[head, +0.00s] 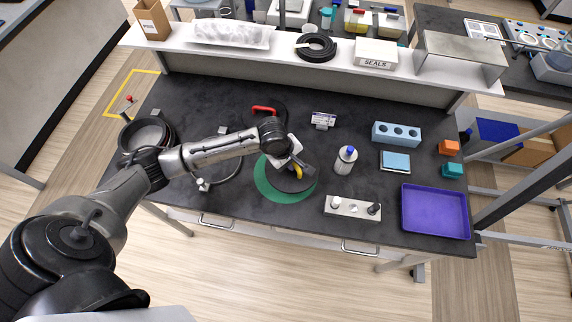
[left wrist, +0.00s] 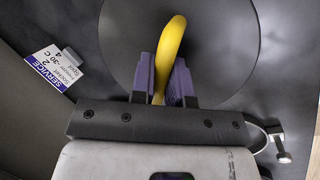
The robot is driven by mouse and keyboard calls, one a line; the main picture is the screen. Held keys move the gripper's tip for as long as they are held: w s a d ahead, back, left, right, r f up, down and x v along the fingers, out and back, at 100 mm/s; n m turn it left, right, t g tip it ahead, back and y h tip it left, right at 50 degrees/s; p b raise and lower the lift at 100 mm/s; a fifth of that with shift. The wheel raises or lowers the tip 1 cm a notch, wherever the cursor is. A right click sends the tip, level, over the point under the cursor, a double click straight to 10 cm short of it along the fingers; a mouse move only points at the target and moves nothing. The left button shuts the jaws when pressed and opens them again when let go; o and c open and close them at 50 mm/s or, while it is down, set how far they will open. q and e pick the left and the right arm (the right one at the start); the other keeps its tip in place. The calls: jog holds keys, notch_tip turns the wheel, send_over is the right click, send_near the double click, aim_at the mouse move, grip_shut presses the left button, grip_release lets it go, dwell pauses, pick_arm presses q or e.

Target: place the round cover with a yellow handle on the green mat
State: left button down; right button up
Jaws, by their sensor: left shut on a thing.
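The round cover (head: 301,185) is a dark disc, partly hidden by my left gripper in the head view. Its yellow handle (head: 296,170) also shows in the left wrist view (left wrist: 170,52). My left gripper (head: 294,166) is shut on this handle, with a purple finger on each side of it. The cover is over the green mat (head: 276,193), whose green shows mainly to the left and front. I cannot tell whether the cover touches the mat. The mat does not show in the left wrist view. My right gripper is not in view.
A red handle (head: 264,109) stands behind the gripper. A dark ring (head: 238,172) lies left of the mat. A bottle (head: 345,161) and a grey block (head: 353,207) stand to the right. A purple tray (head: 436,211) is farther right. A shelf (head: 235,43) runs along the back.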

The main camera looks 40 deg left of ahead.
pick_arm(q)
jog(key=shift+a+f, duration=0.4)
jog(key=shift+a, duration=0.25)
jog(key=shift+a+f, duration=0.35)
jog(key=shift+a, duration=0.3)
jog(key=shift+f, duration=2)
jog(key=c, duration=1.1)
grip_release()
jog(key=shift+f, duration=0.15)
